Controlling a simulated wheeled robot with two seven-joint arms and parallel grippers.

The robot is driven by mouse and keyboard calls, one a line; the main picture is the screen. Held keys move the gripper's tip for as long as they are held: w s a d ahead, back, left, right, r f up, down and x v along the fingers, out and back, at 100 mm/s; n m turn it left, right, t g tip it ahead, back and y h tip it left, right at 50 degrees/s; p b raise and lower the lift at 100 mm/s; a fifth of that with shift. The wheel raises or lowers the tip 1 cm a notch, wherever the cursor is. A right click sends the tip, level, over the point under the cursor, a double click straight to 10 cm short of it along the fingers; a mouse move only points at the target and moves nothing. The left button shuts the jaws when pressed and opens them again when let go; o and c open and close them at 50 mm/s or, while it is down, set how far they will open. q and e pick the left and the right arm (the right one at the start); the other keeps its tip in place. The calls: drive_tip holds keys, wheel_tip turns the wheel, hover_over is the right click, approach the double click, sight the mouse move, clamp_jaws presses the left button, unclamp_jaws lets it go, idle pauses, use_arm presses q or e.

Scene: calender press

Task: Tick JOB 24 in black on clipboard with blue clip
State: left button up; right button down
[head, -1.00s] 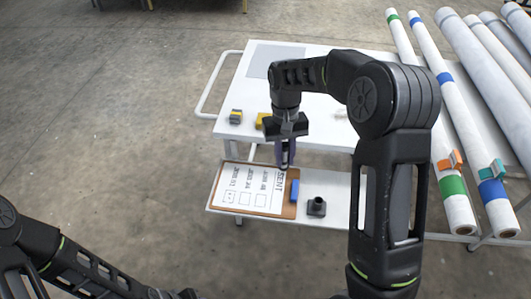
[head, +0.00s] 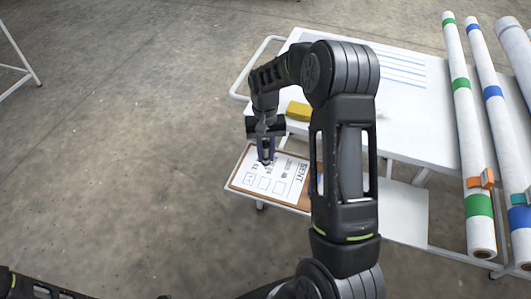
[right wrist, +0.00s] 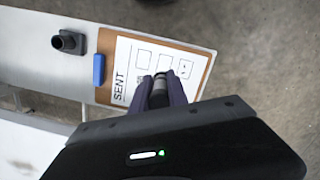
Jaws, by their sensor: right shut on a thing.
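The clipboard (head: 236,184) lies on the trolley's lower shelf and holds a white sheet (head: 285,173) headed SENT with a row of boxes. Its blue clip (right wrist: 98,69) shows in the right wrist view; my right arm mostly covers it in the head view. The box at the end away from the clip (right wrist: 185,68) has small marks in it; the other boxes look empty. My right gripper (head: 265,155) is shut on a dark marker (right wrist: 160,92), pointing down over the sheet. I cannot tell whether the tip touches paper. The job lettering is partly hidden. My left gripper is out of view.
A black block with a round opening (right wrist: 68,41) stands on the shelf beside the clip. A yellow block (head: 299,111) lies on the white tabletop (head: 400,125) above. Open floor lies left.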

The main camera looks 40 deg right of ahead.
sight(266, 162)
drive_tip(key=shift+f+b, duration=2)
drive_tip(key=shift+f, duration=0.9)
drive_tip(key=c, duration=1.8)
unclamp_jaws()
clamp_jaws()
